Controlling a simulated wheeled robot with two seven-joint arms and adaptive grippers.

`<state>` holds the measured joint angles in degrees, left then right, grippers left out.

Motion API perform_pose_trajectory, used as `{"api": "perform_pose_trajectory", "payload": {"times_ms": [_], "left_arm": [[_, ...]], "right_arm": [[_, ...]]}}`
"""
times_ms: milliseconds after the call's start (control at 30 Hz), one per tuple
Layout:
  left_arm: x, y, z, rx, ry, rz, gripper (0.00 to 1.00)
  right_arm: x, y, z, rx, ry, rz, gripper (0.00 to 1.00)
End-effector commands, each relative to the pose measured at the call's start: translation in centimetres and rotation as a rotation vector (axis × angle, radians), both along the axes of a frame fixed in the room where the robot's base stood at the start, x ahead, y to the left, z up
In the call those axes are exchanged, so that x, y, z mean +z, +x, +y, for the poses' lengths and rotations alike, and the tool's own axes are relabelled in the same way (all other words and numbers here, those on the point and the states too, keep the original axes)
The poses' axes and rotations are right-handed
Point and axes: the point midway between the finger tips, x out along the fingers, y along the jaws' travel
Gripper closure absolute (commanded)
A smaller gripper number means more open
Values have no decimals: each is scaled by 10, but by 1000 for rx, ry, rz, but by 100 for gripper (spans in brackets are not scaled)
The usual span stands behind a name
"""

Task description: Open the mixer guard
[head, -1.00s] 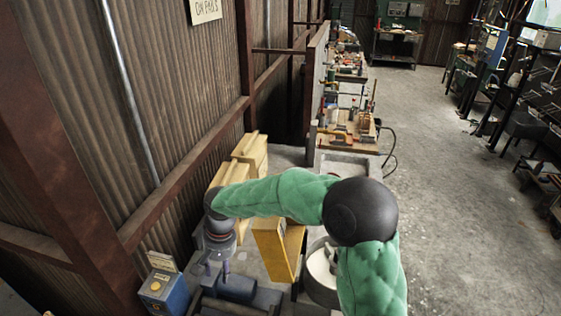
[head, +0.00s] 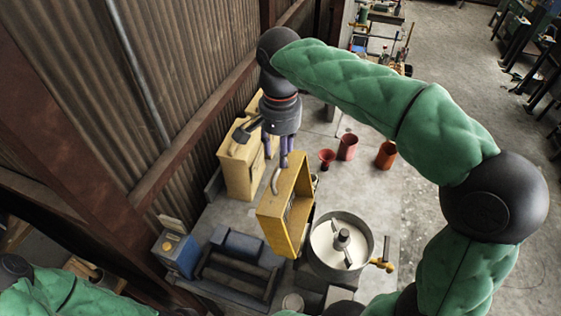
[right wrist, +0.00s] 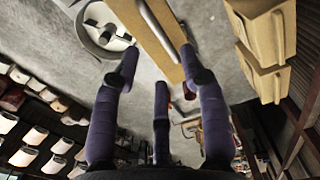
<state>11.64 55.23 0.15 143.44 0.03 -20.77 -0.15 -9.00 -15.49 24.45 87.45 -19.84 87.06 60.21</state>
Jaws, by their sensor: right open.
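The mixer is a round metal bowl (head: 366,262) with pale contents and a stirrer (head: 342,240) in it. The mixer guard (head: 290,238), a yellow box-like frame, stands on edge at the bowl's left side, and the bowl's top is uncovered. A curved grey handle (head: 276,181) is at the guard's upper left. My right gripper (head: 278,160) has its purple fingers open, pointing down just above the guard's far end; contact cannot be told. In the right wrist view the guard (right wrist: 150,28) lies beyond the open fingers (right wrist: 160,75). My left gripper is out of view.
Tan cabinets (head: 238,168) stand along the corrugated wall at left. Red containers (head: 347,147) stand beyond the mixer. A blue control box (head: 175,255) and a dark blue-grey machine (head: 238,270) are at the front left. Open floor lies to the right.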

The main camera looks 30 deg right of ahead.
Motion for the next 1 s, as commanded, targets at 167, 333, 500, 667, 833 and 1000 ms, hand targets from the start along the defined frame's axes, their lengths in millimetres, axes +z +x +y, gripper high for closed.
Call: {"api": "perform_pose_trajectory", "payload": {"times_ms": [167,333,500,667,833,1000], "left_arm": [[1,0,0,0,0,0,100],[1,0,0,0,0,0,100],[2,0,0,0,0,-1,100],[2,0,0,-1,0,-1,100],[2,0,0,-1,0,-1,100],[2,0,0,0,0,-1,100]], "right_arm": [[-30,-1,0,0,0,3,57],[-47,0,0,0,0,1,57],[-53,0,0,1,1,-1,57],[-54,0,0,1,1,-1,57],[-54,0,0,1,1,-1,82],[-54,0,0,1,1,-1,100]]}}
